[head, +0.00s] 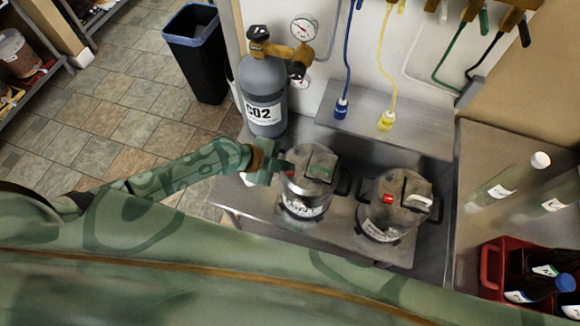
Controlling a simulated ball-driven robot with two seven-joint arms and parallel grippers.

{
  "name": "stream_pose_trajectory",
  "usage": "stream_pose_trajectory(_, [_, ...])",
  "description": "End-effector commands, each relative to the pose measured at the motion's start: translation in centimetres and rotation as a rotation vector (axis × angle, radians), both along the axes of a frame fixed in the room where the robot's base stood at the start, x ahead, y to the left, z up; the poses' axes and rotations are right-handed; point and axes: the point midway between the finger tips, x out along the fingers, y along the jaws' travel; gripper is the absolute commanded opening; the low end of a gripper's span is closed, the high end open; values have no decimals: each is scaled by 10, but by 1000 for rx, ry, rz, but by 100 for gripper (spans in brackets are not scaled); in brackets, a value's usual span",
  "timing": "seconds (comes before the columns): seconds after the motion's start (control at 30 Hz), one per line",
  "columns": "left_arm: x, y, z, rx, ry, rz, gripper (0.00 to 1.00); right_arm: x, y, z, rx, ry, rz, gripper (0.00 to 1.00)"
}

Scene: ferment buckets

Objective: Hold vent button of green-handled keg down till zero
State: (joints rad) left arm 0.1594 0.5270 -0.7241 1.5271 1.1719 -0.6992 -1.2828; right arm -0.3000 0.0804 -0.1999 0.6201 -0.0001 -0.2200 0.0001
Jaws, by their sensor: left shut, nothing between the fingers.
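The green-handled keg (305,205) is a squat steel keg standing upright on the metal stand. Its green handle (320,173) lies across the lid. A small red spot, likely its vent button (289,173), shows at the left edge of the lid, partly hidden by my gripper. My left gripper (286,166) is shut and empty, with its fingertips right at that red spot. I cannot tell whether they touch it or press it down. The keg's pressure reading is not legible. My right gripper is not in view.
A second keg (378,217) with a pale handle and red button stands close on the right. A grey CO2 cylinder (262,85) with a gauge (303,28) stands behind. Blue (341,108) and yellow (387,120) connectors hang over the back shelf. A red crate (492,268) holds bottles.

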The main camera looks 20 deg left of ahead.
Motion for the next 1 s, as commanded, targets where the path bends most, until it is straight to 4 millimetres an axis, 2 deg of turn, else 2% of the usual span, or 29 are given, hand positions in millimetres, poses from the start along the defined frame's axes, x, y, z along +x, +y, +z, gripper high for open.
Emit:
stream_pose_trajectory(0.43, [-1,0,-1,2,2,-1,0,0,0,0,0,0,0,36])
stream_pose_trajectory(0.8, [0,1,19,2,0,-2,0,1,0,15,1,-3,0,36])
stream_pose_trajectory(1.0, [0,0,19,1,1,0,0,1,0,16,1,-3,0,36])
